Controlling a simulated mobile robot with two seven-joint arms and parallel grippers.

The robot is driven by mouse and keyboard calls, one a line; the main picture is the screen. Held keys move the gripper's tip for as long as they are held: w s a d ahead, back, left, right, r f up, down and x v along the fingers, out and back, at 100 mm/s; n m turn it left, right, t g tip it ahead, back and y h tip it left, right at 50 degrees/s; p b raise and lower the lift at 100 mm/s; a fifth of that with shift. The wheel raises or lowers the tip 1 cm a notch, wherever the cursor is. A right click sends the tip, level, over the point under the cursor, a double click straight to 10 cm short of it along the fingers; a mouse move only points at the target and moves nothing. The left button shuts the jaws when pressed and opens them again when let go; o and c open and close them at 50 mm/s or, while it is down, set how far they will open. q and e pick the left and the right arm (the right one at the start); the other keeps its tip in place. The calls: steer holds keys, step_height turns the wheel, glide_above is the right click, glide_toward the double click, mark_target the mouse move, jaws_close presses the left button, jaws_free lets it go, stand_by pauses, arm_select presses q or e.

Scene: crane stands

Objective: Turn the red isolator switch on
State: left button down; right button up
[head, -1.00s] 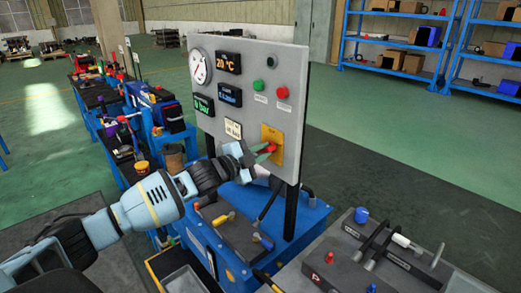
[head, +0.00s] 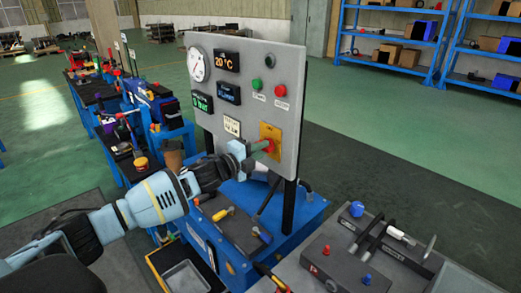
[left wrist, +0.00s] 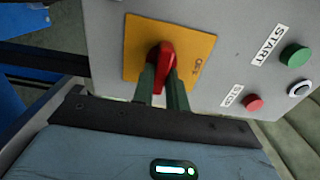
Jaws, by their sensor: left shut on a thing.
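The red isolator switch (left wrist: 161,62) sits on a yellow plate (left wrist: 202,42) on the grey control panel. An "OFF" label shows on the plate in the left wrist view. In the head view the switch (head: 267,146) and its plate (head: 271,131) are at the panel's lower right. My left gripper (left wrist: 163,78) is shut on the red switch handle, one green finger on each side. It also shows in the head view (head: 264,148), reaching in from the left. The fingers hide part of the handle. My right gripper is not in view.
The grey panel (head: 240,119) also carries a green button (head: 257,84), a red button (head: 280,90), a dial and displays. A blue bench (head: 299,215) with tools stands below. A grey bench top with levers and knobs is at the front right.

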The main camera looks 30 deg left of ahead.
arm_select(q)
steer(key=c, duration=1.4)
jaws_free()
steer(key=shift+s+a, duration=0.1)
steer(key=v, duration=0.7)
steer(key=shift+s, duration=0.3)
steer(key=shift+a, duration=0.1)
